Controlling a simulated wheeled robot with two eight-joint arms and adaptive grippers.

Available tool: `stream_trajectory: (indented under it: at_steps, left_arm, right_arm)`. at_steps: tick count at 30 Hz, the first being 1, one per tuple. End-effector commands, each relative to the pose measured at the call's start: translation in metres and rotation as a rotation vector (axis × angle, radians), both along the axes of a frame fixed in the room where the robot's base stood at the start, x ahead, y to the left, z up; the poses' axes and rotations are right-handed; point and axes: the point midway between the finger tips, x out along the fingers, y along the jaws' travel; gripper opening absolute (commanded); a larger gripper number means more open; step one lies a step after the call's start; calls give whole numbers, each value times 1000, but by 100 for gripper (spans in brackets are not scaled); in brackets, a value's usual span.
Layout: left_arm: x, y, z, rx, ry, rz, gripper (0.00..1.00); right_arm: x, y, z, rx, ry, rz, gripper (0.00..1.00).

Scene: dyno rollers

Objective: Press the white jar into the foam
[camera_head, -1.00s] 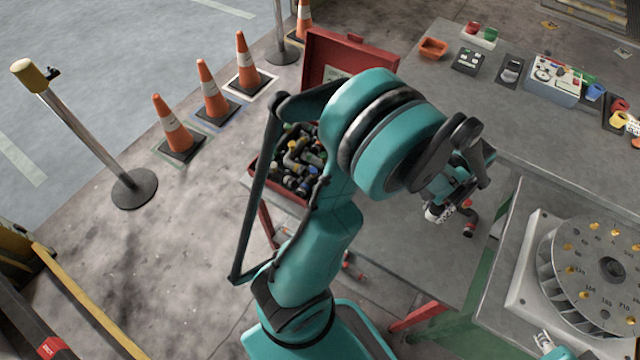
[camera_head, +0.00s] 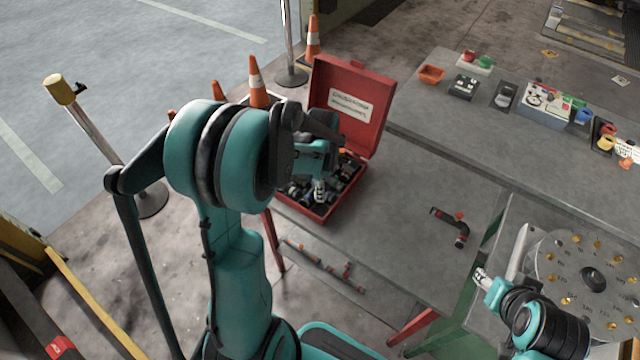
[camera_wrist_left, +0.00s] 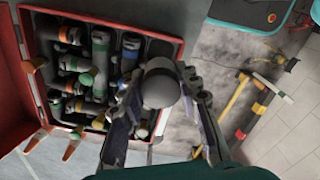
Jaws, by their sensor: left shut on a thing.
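My left gripper (camera_head: 320,186) is at the open red case (camera_head: 322,217), over its filled tray. The dark foam tray holds several cylindrical fittings (camera_wrist_left: 100,62). My right gripper (camera_head: 482,276) is beside the round numbered drum, too small to read.
The case lid (camera_head: 352,108) stands open behind the tray. A dark and red tool (camera_head: 452,226) lies on the grey table (camera_head: 410,190). The drum (camera_head: 590,280) stands at the right, and small bins line the back bench. Traffic cones (camera_head: 258,82) stand behind my left arm.

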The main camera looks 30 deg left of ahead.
Motion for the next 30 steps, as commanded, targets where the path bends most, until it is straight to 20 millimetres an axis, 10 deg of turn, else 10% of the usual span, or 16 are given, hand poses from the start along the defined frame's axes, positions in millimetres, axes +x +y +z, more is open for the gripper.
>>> stream_trajectory:
  at_steps: [30]
  left_arm:
    - [-1,3,-54,0,0,67,3]
  right_arm:
    - [0,0,-39,0,0,0,44]
